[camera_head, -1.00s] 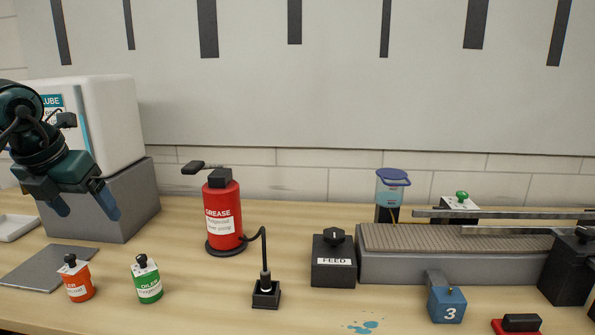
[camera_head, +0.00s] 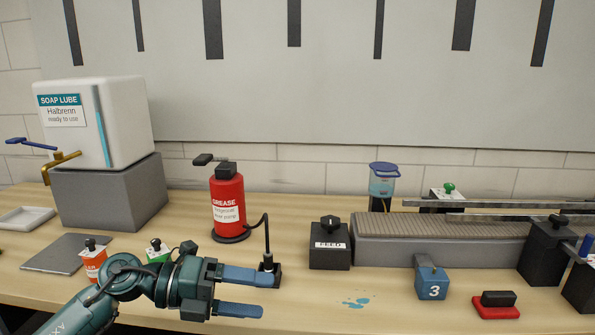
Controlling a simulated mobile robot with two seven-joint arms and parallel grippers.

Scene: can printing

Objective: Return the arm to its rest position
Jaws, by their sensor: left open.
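My left gripper (camera_head: 252,294) comes in from the lower left over the front of the bench. Its two blue fingers point right, apart, with nothing between them. The upper finger overlaps the small black stand (camera_head: 268,267) of the grease pump's hose in the picture; I cannot tell whether they touch. My left forearm hides the lower part of the orange oiler (camera_head: 92,259) and most of the green oiler (camera_head: 157,248). My right gripper does not show.
A red grease pump (camera_head: 228,203) stands behind the gripper. The white soap lube tank (camera_head: 101,121) sits on a grey block at the left. To the right are the FEED box (camera_head: 329,248), the conveyor (camera_head: 430,252), the blue block marked 3 (camera_head: 432,284) and a red-based black block (camera_head: 497,304). A blue spill (camera_head: 360,303) marks the bench.

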